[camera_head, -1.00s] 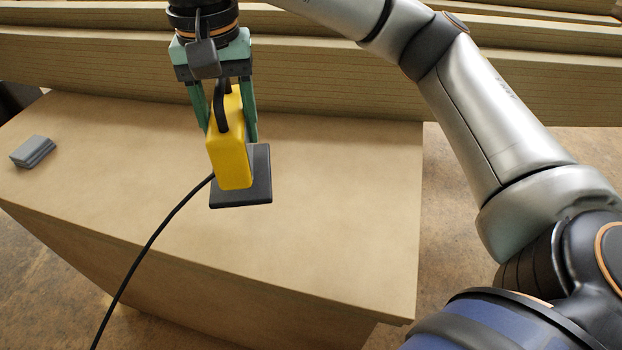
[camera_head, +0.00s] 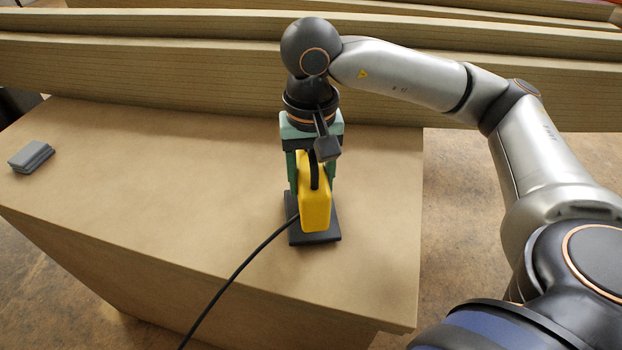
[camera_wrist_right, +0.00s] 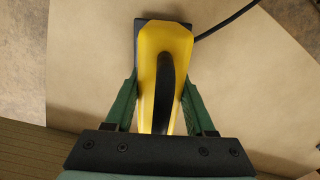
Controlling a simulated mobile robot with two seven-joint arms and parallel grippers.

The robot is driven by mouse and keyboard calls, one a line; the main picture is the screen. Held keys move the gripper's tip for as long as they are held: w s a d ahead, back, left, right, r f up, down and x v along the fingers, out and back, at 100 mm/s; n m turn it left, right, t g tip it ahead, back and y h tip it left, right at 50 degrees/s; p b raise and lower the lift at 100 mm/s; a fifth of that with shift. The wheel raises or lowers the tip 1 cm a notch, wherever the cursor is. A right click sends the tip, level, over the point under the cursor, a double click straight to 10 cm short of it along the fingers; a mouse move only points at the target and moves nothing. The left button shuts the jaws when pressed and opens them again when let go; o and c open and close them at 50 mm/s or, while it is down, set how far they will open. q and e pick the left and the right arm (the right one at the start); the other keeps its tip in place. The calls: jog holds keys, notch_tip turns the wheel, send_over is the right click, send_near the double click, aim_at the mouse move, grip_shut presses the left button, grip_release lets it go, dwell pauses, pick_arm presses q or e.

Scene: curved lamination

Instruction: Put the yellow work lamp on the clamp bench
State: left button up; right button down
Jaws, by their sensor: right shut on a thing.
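The yellow work lamp (camera_head: 315,207) has a black handle, a dark square base and a black cable. It is upright at the right part of the clamp bench (camera_head: 190,190), a tan box-like top. Its base appears to be on or just above the bench top; I cannot tell which. My right gripper (camera_head: 312,185) is shut on the lamp from above, with a green finger on each side. In the right wrist view the lamp (camera_wrist_right: 165,65) sits between the fingers (camera_wrist_right: 160,105). My left gripper is not in view.
A small stack of grey pads (camera_head: 31,157) lies at the bench's far left. Long layered wooden beams (camera_head: 180,70) run behind the bench. The bench's right edge is near the lamp.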

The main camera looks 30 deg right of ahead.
jog(key=shift+f, duration=0.25)
jog(key=shift+f, duration=0.1)
jog(key=shift+f+b, duration=0.15)
jog(key=shift+b, duration=0.15)
jog(key=shift+c, duration=1.2)
grip_release()
